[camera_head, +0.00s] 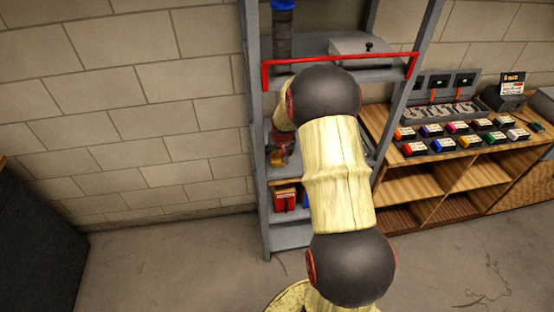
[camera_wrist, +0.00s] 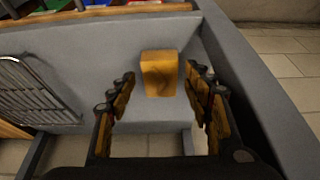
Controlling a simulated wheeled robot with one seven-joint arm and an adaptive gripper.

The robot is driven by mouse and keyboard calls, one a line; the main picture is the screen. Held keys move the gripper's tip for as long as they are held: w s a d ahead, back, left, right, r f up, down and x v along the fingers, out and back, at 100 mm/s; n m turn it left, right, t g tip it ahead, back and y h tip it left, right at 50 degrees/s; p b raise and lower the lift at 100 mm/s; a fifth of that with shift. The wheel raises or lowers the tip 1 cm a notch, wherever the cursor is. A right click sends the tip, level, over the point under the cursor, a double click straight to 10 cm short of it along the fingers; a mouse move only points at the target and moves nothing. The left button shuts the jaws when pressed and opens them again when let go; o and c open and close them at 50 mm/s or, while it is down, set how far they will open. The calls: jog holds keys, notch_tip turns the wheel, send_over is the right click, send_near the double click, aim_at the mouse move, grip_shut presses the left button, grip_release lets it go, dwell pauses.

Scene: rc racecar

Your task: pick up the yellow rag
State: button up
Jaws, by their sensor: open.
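The yellow rag (camera_wrist: 158,73) shows in the wrist view as a small, folded, orange-yellow block on a grey shelf (camera_wrist: 95,38). My gripper (camera_wrist: 160,76) is open, with one finger to the left of the rag and one to the right. The rag appears between and just beyond the fingertips, and no contact shows. In the head view my gripper (camera_head: 280,150) is at the shelf unit, partly hidden by my arm. A small yellow patch there is too small to tell as rag or finger.
The grey shelf unit (camera_head: 254,120) has uprights and a red bar (camera_head: 266,76) near the arm. A wire rack (camera_wrist: 35,92) lies left of the rag. Red containers (camera_head: 285,198) sit on a lower shelf. A wooden bench (camera_head: 440,165) stands right. Floor at left is clear.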

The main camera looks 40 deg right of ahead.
aim_at(278, 158)
jog(key=shift+x, duration=1.6)
jog(key=shift+c, duration=1.2)
jog(key=shift+r, duration=0.1)
jog(key=c, duration=0.5)
